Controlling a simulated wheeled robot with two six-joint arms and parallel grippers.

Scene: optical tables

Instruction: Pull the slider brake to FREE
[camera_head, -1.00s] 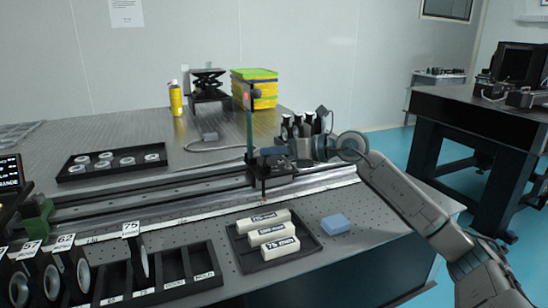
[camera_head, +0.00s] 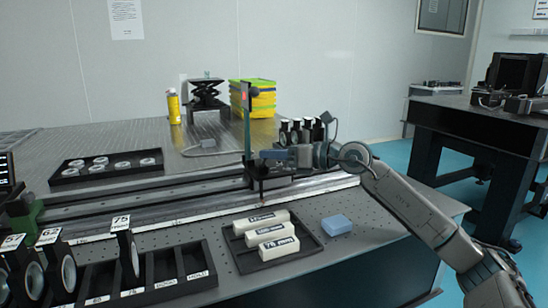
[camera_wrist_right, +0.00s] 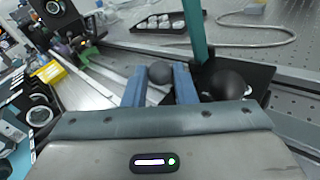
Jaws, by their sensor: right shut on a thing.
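The slider (camera_head: 262,182) sits on the long rail, with a green post (camera_head: 247,122) standing on it. My right gripper (camera_head: 268,156) reaches in from the right, level with the slider's top, close beside the post. In the right wrist view its two blue fingers (camera_wrist_right: 160,86) are closed around a small dark round knob (camera_wrist_right: 160,73). A larger black ball (camera_wrist_right: 224,84) is just right of the fingers, beside the teal post (camera_wrist_right: 195,32). I cannot read any FREE marking. My left gripper is not in view.
A lens rack (camera_head: 205,262) is at the front left. Yellow boxes (camera_head: 254,98) and several dark mounts (camera_head: 304,128) stand behind.

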